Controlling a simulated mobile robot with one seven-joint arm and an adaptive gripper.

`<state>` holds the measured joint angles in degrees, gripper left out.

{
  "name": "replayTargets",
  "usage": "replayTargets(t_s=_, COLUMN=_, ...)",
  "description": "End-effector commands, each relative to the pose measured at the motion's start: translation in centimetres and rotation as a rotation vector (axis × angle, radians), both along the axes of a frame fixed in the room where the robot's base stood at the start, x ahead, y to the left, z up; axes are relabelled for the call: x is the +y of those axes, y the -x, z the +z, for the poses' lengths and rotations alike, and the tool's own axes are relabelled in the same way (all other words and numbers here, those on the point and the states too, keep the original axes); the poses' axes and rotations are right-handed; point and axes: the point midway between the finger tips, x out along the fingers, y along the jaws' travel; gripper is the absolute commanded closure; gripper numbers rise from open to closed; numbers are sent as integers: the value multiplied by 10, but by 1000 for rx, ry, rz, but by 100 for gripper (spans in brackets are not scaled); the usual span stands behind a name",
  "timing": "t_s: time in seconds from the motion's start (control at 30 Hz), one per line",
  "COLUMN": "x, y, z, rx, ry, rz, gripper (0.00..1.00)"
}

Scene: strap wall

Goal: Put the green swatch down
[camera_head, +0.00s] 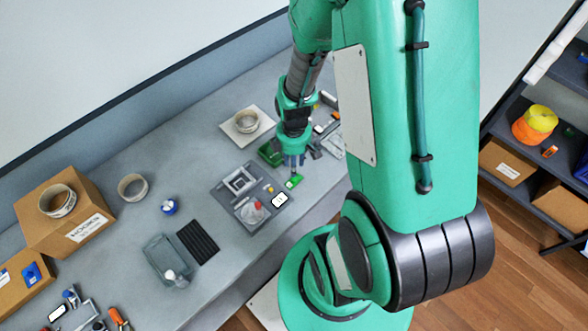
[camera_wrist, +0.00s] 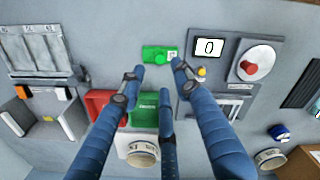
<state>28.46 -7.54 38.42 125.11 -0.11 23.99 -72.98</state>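The green swatch (camera_head: 294,182) is a small flat bright green piece at the edge of the grey work area in the head view. In the wrist view the green swatch (camera_wrist: 158,54) appears flat on the grey bench, just past my fingertips. My gripper (camera_head: 293,165) is over the bench, fingers pointing down close to the swatch. In the wrist view my gripper (camera_wrist: 155,72) has its blue fingers spread apart, with nothing seen clamped between them. Whether a fingertip touches the swatch cannot be told.
A grey panel (camera_wrist: 262,88) with a display reading 0 (camera_wrist: 208,47) and a red knob (camera_wrist: 250,67) lies beside the swatch. A green bin (camera_wrist: 146,106) and a red bin (camera_wrist: 98,103) are close by. A tape roll (camera_head: 246,121) sits on a white plate behind.

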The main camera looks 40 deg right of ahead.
Motion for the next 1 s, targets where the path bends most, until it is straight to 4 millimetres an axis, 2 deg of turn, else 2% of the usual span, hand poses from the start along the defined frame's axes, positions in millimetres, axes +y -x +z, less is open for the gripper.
replayTargets(t_s=0.1, x=0, y=0, z=19, rx=-2, ry=1, rz=0, gripper=67)
replayTargets(t_s=0.3, x=0, y=0, z=36, rx=-1, ry=1, rz=0, gripper=67)
replayTargets(t_s=1.0, x=0, y=0, z=39, rx=-1, ry=1, rz=0, gripper=67)
